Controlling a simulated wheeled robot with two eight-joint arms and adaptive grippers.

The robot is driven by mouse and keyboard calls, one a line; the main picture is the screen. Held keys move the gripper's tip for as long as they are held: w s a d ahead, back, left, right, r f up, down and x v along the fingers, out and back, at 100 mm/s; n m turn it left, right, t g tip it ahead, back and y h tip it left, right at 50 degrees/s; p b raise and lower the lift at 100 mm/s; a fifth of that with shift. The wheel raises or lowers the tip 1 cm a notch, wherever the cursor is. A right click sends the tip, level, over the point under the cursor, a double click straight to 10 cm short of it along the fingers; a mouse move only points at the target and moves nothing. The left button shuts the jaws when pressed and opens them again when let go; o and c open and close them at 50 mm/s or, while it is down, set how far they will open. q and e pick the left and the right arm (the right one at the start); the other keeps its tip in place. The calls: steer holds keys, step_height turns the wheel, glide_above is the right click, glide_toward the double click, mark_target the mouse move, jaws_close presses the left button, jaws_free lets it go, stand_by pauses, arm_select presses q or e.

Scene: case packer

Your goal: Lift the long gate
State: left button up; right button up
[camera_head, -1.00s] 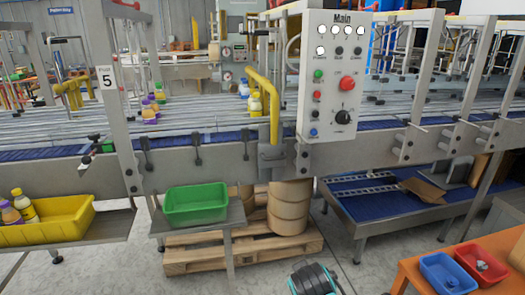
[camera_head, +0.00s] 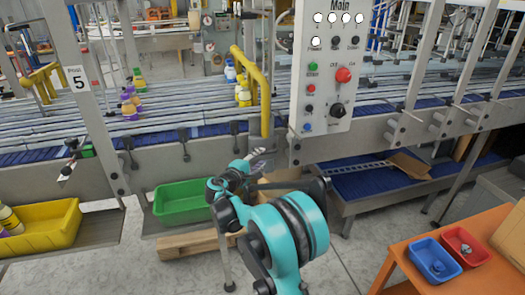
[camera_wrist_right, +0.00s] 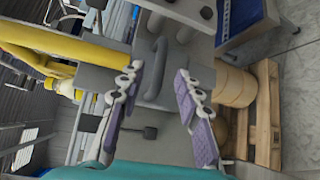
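The long gate (camera_head: 265,95) is a bent yellow tube over the conveyor, left of the grey control panel. In the right wrist view the yellow tube (camera_wrist_right: 50,42) runs in from the left to a grey block. A dark grey curved handle (camera_wrist_right: 153,68) shows beside that block. My right gripper (camera_head: 262,163) is in front of the conveyor's side rail, just below the gate's lower end. In the wrist view its two purple-padded fingers (camera_wrist_right: 158,78) are spread, with the handle between and just beyond their tips. I cannot tell whether they touch it. My left gripper is not in view.
The control panel (camera_head: 311,140) stands close to the right of my right gripper. A green bin (camera_head: 180,203) and a yellow bin (camera_head: 52,232) sit below the conveyor at left. An orange table (camera_head: 420,245) with blue and red trays is at lower right. Bottles stand on the conveyor.

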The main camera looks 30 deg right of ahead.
mark_target(266, 153)
steer(key=b+x, duration=0.1)
steer(key=x, duration=0.5)
steer(key=shift+d, duration=0.2)
jaws_close()
